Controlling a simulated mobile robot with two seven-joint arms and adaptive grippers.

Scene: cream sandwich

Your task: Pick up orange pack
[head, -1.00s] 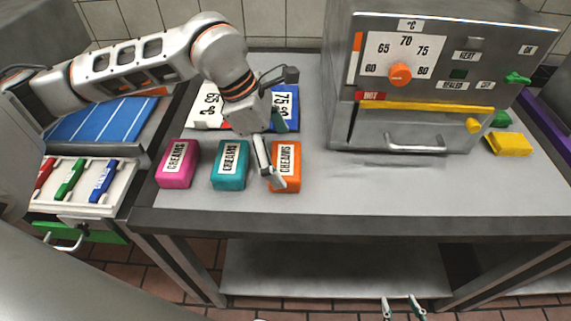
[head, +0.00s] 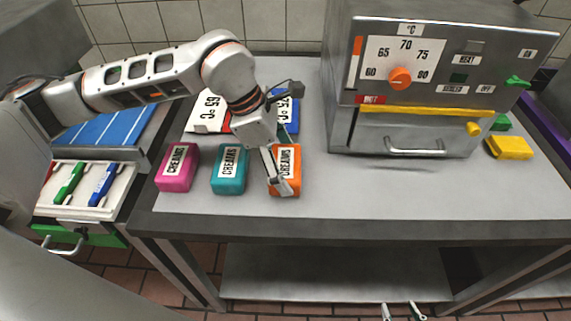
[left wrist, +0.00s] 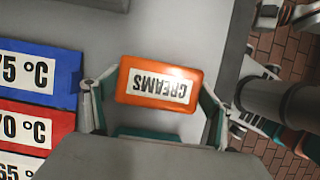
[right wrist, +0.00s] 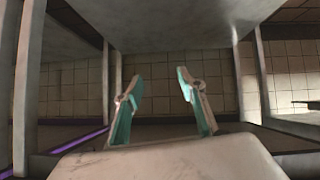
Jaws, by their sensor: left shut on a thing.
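The orange pack (head: 290,158), labelled CREAMS, is on the grey table at the right end of a row of three packs. It also shows in the left wrist view (left wrist: 160,66), between the fingers. My left gripper (head: 282,176) is shut on the orange pack, with one finger at each side of it. A teal pack (head: 229,170) and a pink pack (head: 177,167) are to its left. My right gripper (right wrist: 158,92) is open and empty, low in front of the table; its fingertips show at the bottom of the head view (head: 403,311).
An oven-like box (head: 430,95) with a dial stands behind and to the right. Temperature cards (head: 208,112) lie behind the packs. A tray of coloured tools (head: 78,187) is at the left. The table front right of the orange pack is clear.

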